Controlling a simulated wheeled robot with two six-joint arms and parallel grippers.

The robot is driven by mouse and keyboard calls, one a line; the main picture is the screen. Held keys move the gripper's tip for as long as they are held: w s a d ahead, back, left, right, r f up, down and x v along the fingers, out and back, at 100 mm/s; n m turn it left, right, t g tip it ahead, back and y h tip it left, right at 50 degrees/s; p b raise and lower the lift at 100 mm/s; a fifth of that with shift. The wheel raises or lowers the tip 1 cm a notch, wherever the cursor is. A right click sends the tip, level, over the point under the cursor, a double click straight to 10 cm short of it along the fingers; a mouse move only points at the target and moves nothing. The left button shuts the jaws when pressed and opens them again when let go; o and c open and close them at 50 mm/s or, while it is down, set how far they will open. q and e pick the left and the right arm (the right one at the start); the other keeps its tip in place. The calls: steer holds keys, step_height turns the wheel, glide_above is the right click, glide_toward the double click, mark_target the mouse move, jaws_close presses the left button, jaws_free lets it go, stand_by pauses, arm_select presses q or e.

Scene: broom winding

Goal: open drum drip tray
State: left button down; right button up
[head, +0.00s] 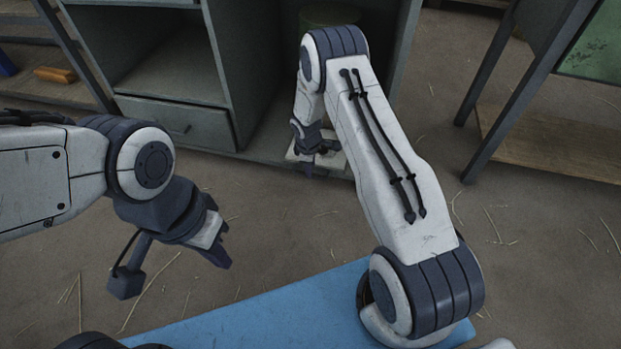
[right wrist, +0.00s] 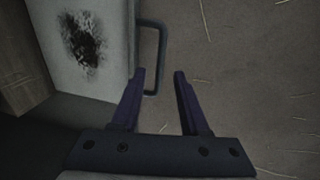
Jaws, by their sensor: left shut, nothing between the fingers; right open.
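The drip tray (right wrist: 88,60) is a pale tray with a dark stain, seen at the upper left of the right wrist view. Its dark bar handle (right wrist: 162,50) sticks out from its edge. In the head view the tray (head: 335,162) shows low at the cabinet's bottom opening, partly hidden by my right arm. My right gripper (right wrist: 159,72) is open, and the near end of the handle shows between its fingertips; it also shows in the head view (head: 308,168). Whether the fingers touch the handle I cannot tell. My left gripper (head: 222,258) is shut and empty, above the floor.
A grey-green cabinet (head: 225,70) with a closed drawer (head: 180,125) stands behind the tray. A dark green drum (head: 330,15) is partly visible inside it. A table with a wooden shelf (head: 545,140) stands at the right. The floor before the cabinet is clear apart from straw.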

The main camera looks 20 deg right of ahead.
steer(key=f, duration=0.1)
steer(key=f+b, duration=0.1)
steer(key=f, duration=0.2)
steer(key=shift+w+d+f+b, duration=0.2)
steer(key=shift+w+b, duration=0.1)
steer(key=shift+b, duration=0.1)
arm_select(q)
step_height(320, 180, down, 3)
steer(key=shift+r, duration=0.1)
arm_select(e)
steer(key=shift+r, duration=0.1)
jaws_close()
stand_by(0.7)
